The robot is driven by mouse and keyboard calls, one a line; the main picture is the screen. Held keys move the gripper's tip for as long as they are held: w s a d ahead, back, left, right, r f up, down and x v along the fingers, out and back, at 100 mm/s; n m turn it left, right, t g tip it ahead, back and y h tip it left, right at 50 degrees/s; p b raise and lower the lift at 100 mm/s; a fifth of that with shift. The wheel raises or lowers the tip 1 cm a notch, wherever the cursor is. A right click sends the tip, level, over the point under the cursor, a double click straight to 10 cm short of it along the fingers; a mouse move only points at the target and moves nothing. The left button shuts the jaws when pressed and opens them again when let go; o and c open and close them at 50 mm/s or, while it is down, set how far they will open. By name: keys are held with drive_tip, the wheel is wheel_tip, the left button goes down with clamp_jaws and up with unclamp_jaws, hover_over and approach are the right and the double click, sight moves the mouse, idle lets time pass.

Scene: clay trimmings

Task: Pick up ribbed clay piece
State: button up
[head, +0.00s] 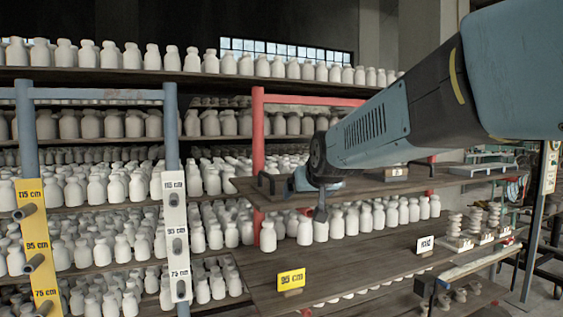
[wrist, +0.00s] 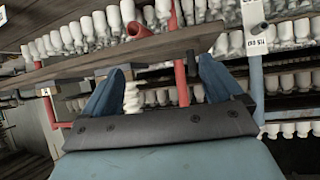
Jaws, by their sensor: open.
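Several pale ribbed clay pieces (head: 475,219) stand upright in a row on small white bases at the right end of the wooden shelf in the head view. I cannot tell which one the task means. My gripper (head: 321,207) is left of them, over the middle of the shelves, and apart from them. In the wrist view its two blue fingers are spread, so my gripper (wrist: 160,66) is open and empty. A pale ribbed shape (wrist: 132,98) shows beyond the left finger, partly hidden by the gripper body; I cannot tell if it is one of the pieces.
White bottle-shaped pieces (head: 200,185) crowd the racks behind and to the left. A red post (head: 258,150) and blue posts (head: 171,200) stand upright.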

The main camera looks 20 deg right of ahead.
drive_tip(key=w+d+r+m+t+h, duration=0.2)
drive_tip(key=w+d+r+t+h, duration=0.3)
drive_tip(key=w+d+r, duration=0.7)
drive_tip(key=x, duration=0.5)
drive_tip(key=f+x, duration=0.1)
drive_tip(key=x, duration=1)
drive_tip(key=shift+w+f, duration=0.2)
drive_tip(key=shift+f, duration=0.1)
clamp_jaws()
